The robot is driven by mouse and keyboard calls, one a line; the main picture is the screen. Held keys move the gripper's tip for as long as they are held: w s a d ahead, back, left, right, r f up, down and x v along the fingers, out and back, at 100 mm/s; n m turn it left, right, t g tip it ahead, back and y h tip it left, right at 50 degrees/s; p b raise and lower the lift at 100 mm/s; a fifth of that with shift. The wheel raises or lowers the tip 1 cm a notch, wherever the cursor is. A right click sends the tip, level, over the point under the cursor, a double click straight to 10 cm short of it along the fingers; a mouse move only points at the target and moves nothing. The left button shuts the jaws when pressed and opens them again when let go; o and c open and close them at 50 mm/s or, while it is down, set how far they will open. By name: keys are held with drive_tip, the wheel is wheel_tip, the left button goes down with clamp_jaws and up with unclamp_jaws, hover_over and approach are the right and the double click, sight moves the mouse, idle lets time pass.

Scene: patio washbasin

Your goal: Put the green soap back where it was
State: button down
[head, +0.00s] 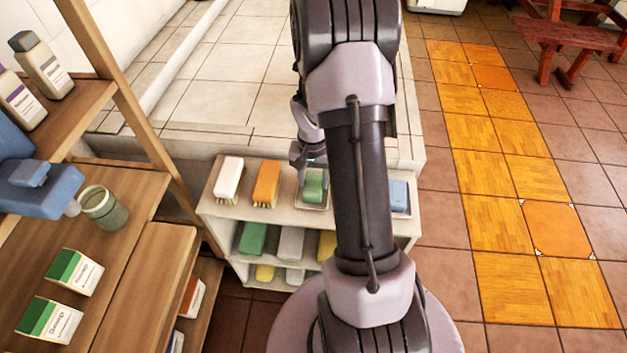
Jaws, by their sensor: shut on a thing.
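The green soap (314,184) is at the top of the low white shelf unit, over a pale soap dish (314,206). My gripper (313,168) comes down from above and is shut on the green soap. I cannot tell whether the soap touches the dish or hangs just above it. My arm hides the part of the shelf top just right of the soap, and the fingertips are small and partly hidden.
Folded cloths or sponges fill lower shelves. A wooden rack (150,110) with bottles and cartons stands left.

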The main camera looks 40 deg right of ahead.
drive_tip(key=shift+f, duration=0.1)
drive_tip(key=c, duration=0.7)
unclamp_jaws()
